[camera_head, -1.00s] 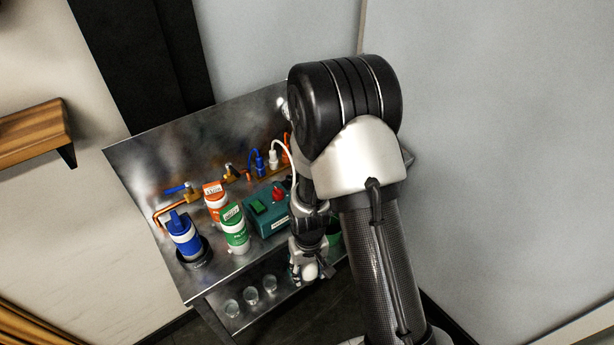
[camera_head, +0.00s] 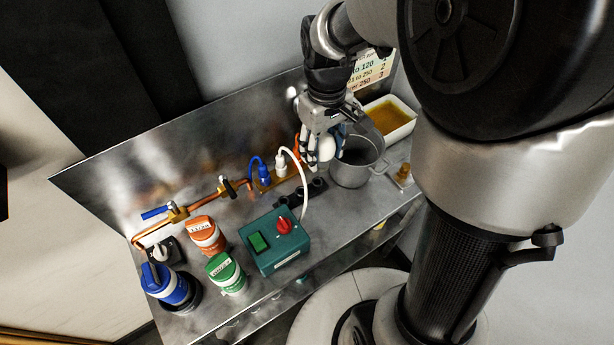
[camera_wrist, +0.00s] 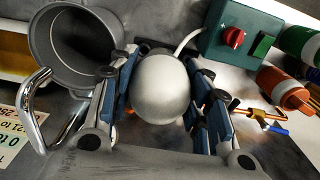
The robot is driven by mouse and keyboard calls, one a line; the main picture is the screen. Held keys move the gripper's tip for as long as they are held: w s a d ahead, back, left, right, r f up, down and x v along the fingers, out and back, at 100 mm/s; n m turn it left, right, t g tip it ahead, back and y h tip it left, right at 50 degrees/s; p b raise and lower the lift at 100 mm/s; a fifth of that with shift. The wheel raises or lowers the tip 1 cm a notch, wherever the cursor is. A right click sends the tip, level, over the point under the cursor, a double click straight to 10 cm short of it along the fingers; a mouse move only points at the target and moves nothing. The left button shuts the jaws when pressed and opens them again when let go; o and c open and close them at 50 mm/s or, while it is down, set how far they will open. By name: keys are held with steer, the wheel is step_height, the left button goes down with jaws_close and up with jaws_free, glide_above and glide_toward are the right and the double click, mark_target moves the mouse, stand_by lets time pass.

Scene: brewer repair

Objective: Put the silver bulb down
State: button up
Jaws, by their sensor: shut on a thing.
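The silver bulb (camera_wrist: 162,88) is a round, pale grey ball held between the blue-edged fingers of my gripper (camera_wrist: 163,95) in the wrist view. In the head view the bulb (camera_head: 326,148) shows as a pale ball at the tips of my gripper (camera_head: 322,155), which points down. My gripper is shut on it, in front of the back panel and just left of the metal pot (camera_head: 357,162). I cannot tell exactly how far above the counter (camera_head: 215,318) the bulb is.
A yellow-filled tray (camera_head: 407,133) stands behind the pot. A teal box with a red knob (camera_head: 275,241), an orange canister (camera_head: 207,236), a green canister (camera_head: 226,274) and a blue canister (camera_head: 165,287) stand to the left. Copper piping and blue and white cables run along the back.

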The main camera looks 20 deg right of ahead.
step_height(320, 180, down, 18)
steer(key=b, duration=0.5)
steer(key=shift+r+b, duration=0.15)
steer(key=shift+b, duration=0.2)
steer(key=shift+s, duration=0.1)
steer(key=o, duration=1.1)
